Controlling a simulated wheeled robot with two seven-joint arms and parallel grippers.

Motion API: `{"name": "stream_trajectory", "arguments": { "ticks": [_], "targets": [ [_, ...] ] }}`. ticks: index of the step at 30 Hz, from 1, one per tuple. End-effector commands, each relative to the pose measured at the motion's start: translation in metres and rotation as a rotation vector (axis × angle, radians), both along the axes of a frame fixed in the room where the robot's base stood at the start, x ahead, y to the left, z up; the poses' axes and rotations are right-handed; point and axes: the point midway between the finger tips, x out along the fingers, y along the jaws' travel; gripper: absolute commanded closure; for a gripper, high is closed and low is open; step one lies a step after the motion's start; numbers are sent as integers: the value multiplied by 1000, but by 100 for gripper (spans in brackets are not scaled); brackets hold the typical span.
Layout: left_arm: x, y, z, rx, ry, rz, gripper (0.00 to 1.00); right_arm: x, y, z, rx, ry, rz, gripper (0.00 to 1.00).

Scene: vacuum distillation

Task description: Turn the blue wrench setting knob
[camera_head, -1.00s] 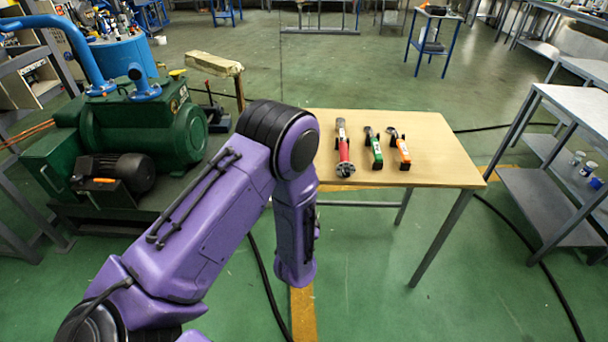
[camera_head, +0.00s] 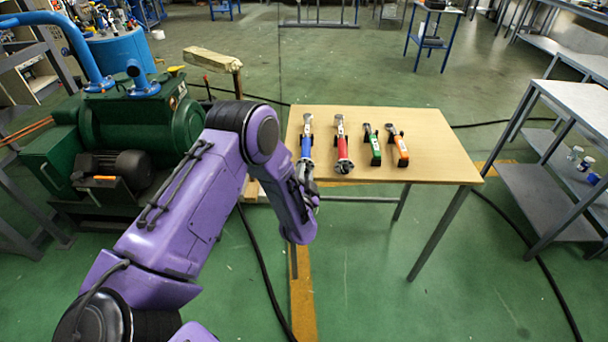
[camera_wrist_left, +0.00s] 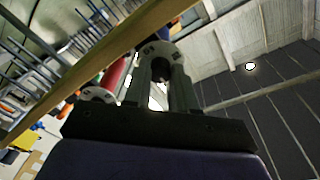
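The blue wrench (camera_head: 307,138) lies at the left end of the wooden table, its knob end toward me. My left gripper (camera_head: 304,174) is at that near end and partly covers it. In the left wrist view, a round pale knob with dark notches (camera_wrist_left: 162,47) sits right at the fingertips of the left gripper (camera_wrist_left: 161,75). The fingers stand apart with a narrow gap, their tips overlapping the knob's lower part. Whether they press on it cannot be told. My right gripper is out of view.
Beside the blue wrench lie a red wrench (camera_head: 342,145), a green tool (camera_head: 373,146) and an orange tool (camera_head: 399,148). The right part of the wooden table (camera_head: 445,160) is bare. A green pump (camera_head: 140,125) stands to the left, a grey shelf (camera_head: 560,190) to the right.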

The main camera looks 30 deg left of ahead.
Motion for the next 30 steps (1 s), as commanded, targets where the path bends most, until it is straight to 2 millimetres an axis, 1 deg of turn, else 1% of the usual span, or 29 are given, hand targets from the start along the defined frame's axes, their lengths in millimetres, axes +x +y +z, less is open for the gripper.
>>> {"name": "stream_trajectory", "arguments": {
  "ticks": [8,14,20,30],
  "targets": [
    [0,0,0,-20,-12,-1,100,0,0,-1,0,0,0,57],
    [0,0,-1,-93,-58,-1,100,0,0,-4,0,0,0,57],
    [0,0,-1,-228,-141,-2,100,0,0,-10,0,0,0,57],
    [0,-1,-2,-505,-310,-3,100,0,0,-20,0,0,0,57]
  ]
}}
